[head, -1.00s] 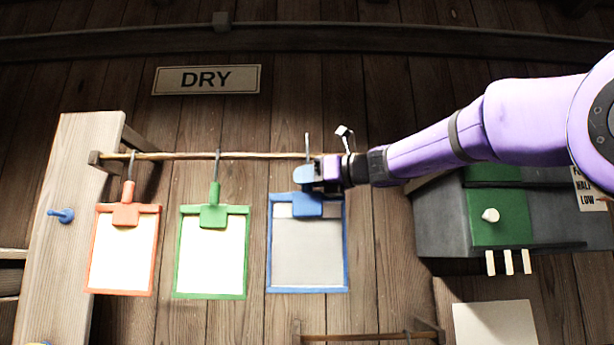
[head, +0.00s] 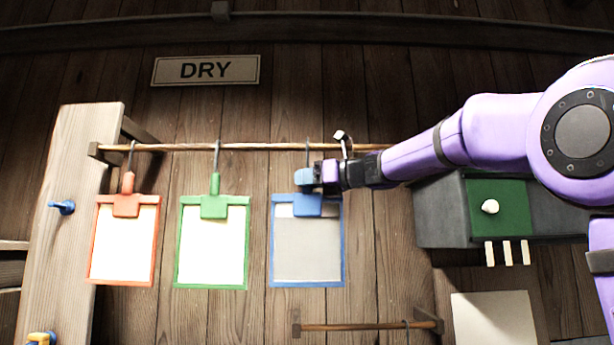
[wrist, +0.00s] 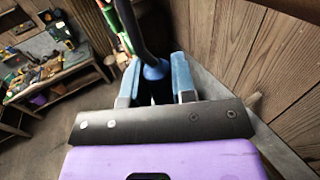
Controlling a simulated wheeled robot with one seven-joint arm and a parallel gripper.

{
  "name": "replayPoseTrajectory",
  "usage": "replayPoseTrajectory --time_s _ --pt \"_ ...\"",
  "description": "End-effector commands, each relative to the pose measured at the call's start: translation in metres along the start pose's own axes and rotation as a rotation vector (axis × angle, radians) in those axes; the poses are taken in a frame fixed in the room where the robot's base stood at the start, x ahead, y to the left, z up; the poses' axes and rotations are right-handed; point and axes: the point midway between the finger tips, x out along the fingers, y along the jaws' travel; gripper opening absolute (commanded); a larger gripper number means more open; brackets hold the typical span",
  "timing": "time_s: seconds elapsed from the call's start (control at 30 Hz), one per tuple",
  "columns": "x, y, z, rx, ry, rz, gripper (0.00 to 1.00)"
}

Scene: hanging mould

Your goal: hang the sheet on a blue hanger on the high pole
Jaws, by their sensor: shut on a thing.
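My gripper (head: 318,174) is shut on the blue hanger (head: 309,205) just below the high pole (head: 260,147). The hanger's blue handle (wrist: 156,70) shows between the two fingers in the wrist view. A grey sheet (head: 307,250) in a blue frame hangs upright below the hanger's clip. The hanger's dark hook reaches the pole, its top about level with the neighbouring hooks. It appears to be over the pole, but the contact is too small to tell surely.
An orange hanger (head: 127,205) and a green hanger (head: 214,207) with white sheets hang to the left. A grey box with a green panel (head: 498,207) stands right. A low pole (head: 365,327) runs below. A DRY sign (head: 206,70) is above.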

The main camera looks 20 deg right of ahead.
Motion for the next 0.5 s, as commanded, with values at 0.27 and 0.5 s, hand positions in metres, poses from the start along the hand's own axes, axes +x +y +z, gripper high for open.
replayPoseTrajectory --time_s 0.27,0.5 --pt "-0.0002 0.0003 -0.0013 -0.001 0.000 0.000 0.00" --pt "-0.0001 0.0003 -0.0013 0.000 0.000 0.000 0.54"
